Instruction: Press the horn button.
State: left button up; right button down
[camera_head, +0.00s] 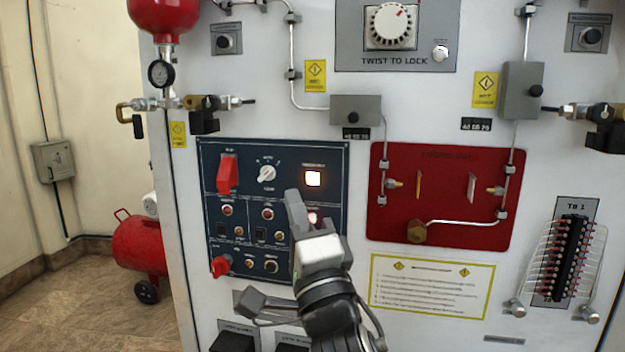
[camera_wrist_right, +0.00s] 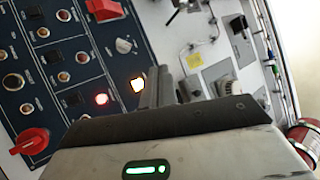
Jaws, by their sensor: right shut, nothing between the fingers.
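The dark blue control panel (camera_head: 336,157) carries several buttons, knobs and switches. The labels are too small to read, so I cannot tell which is the horn button. My right gripper (camera_head: 293,197) is shut and empty, its tips in front of the panel near these lit buttons. Contact cannot be told. My left gripper is not in view.
A red switch cover (camera_head: 228,174) and a red rotary knob (camera_head: 221,267) stick out of the panel. To its right is a red plate (camera_head: 440,190) with pipes and valves. A red tank (camera_head: 140,243) stands on the floor at left.

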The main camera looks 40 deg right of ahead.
jog(key=shift+w+d+p, duration=0.2)
jog(key=shift+w+d, duration=1.2)
jog(key=shift+d, duration=0.25)
jog(key=shift+w+d+p, duration=0.15)
jog(key=shift+w+d, duration=1.2)
jog(key=shift+d, duration=0.25)
jog(key=shift+w+d, duration=0.25)
jog(key=shift+d, duration=0.05)
jog(key=shift+w+d, duration=0.25)
jog(key=shift+d, duration=0.05)
dwell(0.6)
jog(key=shift+s+a, duration=0.55)
jog(key=shift+a, duration=0.05)
jog(key=s+a, duration=0.1)
jog(key=a, duration=0.1)
jog(key=s+a, duration=0.2)
jog(key=shift+s, duration=0.1)
